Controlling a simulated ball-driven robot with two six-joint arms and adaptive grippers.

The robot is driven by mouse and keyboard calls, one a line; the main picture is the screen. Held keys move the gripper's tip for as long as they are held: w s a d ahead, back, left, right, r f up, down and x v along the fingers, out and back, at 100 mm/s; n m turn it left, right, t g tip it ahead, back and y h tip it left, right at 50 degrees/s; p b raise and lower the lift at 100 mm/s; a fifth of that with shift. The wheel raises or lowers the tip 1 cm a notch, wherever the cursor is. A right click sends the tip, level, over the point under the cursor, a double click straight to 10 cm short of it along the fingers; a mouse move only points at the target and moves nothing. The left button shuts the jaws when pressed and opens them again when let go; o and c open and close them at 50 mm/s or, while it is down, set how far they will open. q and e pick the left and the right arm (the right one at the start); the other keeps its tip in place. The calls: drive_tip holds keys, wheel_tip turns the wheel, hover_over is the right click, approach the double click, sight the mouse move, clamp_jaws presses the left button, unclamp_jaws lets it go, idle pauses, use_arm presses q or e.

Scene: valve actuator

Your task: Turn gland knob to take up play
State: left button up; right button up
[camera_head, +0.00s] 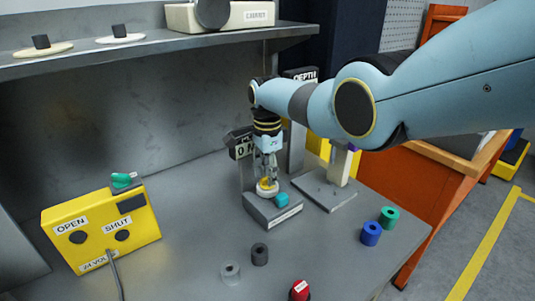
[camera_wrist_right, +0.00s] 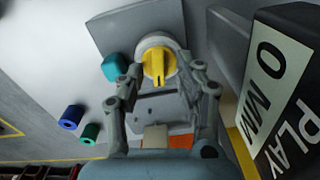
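The gland knob is a yellow grip on a round white base, seen in the right wrist view (camera_wrist_right: 157,64) and small in the head view (camera_head: 267,187). It sits on a grey block (camera_head: 269,215) on the bench. My right gripper (camera_head: 266,160) points down over the knob. In the right wrist view its fingers (camera_wrist_right: 166,70) stand apart on either side of the knob, with a gap to the yellow grip. A teal piece (camera_head: 282,199) sits beside the knob. A dark box (camera_wrist_right: 285,95) reads "PLAY" and "0 MM". My left gripper is not in view.
A yellow control box (camera_head: 100,226) marked OPEN and SHUT stands at left with a cable. Grey, dark, blue (camera_head: 370,233) and green (camera_head: 389,216) cylinders and a red-topped piece (camera_head: 299,290) stand on the bench. A shelf (camera_head: 150,48) runs above; the bench's front left is mostly clear.

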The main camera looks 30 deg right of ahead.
wheel_tip(320, 180, up, 11)
drive_tip(key=shift+r, duration=0.15)
drive_tip(key=shift+s, duration=0.1)
idle(0.6)
